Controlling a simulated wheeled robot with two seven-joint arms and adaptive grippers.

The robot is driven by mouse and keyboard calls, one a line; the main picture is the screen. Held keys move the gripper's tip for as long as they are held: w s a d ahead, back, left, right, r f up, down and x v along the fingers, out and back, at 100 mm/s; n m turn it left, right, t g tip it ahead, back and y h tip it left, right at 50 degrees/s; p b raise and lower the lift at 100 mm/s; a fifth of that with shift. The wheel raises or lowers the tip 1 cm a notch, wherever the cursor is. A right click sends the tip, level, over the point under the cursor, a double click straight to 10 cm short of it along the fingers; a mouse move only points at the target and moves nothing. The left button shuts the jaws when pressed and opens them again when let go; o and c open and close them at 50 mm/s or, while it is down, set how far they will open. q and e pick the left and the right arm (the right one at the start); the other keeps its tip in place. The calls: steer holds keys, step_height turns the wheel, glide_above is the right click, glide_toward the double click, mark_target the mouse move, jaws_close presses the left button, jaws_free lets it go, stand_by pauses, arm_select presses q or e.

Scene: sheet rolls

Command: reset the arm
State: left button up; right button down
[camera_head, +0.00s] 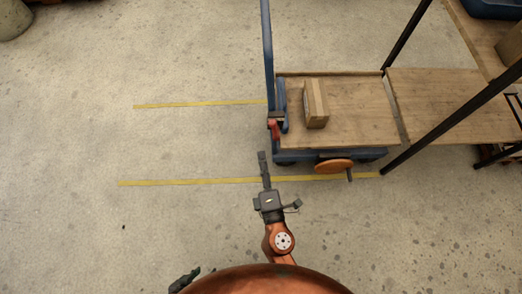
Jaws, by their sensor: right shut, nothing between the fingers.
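My right arm (280,241) is orange and reaches forward from the bottom middle of the head view. Its dark gripper (264,168) is shut and empty, pointing ahead over the floor. It shows just in front of the left front corner of a blue cart (290,156); I cannot tell the height gap between them. At the bottom left, a small dark part (185,280) beside my orange body seems to be my left gripper. Most of it is hidden, so its jaws cannot be read.
The cart has a wooden deck (360,110), a cardboard box (316,104) and a tall blue handle (268,50). A wooden table (455,105) and dark posts (450,120) stand right. Yellow floor lines (190,182) run left of the cart; floor there is clear.

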stand_by(0.6)
